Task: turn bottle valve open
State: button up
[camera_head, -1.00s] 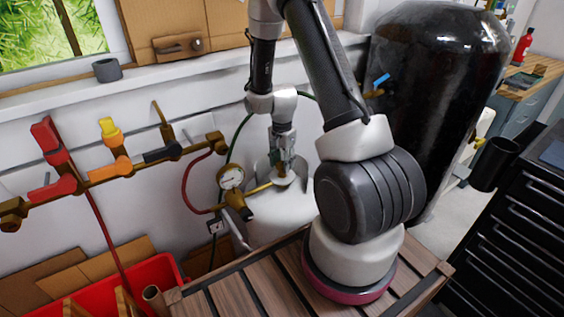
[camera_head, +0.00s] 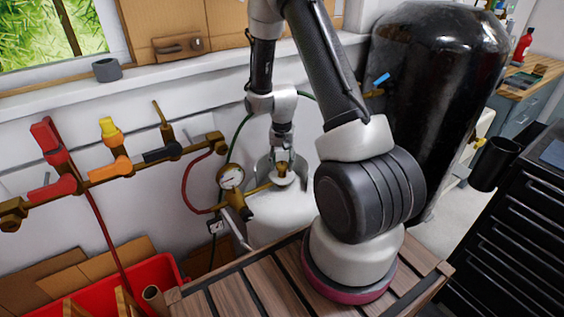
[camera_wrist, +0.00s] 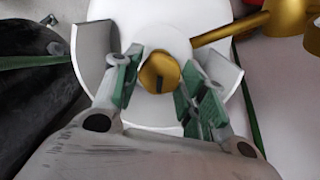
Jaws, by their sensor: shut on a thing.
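The white bottle (camera_head: 278,218) stands against the wall behind the wooden bench, with a grey collar (camera_head: 265,169) around its top. Its brass valve (camera_head: 283,168) shows at the neck and also in the wrist view (camera_wrist: 160,72), where a dark slot crosses its round top. My gripper (camera_head: 283,160) points down onto the valve from above. In the wrist view my gripper (camera_wrist: 157,90) has one green-padded finger on each side of the valve and is shut on it. The exact contact faces are partly hidden.
A pressure gauge (camera_head: 231,177) and brass regulator sit left of the bottle. A pipe with red, orange and black valves (camera_head: 120,165) runs along the wall. A large black tank (camera_head: 435,100) stands right. The slatted bench (camera_head: 245,291) lies in front.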

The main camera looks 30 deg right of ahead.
aim_at(282, 164)
jog(key=n, duration=0.5)
jog(key=shift+n, duration=0.3)
jog(key=n, duration=0.5)
jog(key=shift+n, duration=0.4)
jog(key=o, duration=1)
notch_tip(282, 164, up, 12)
jog(key=shift+r, duration=0.1)
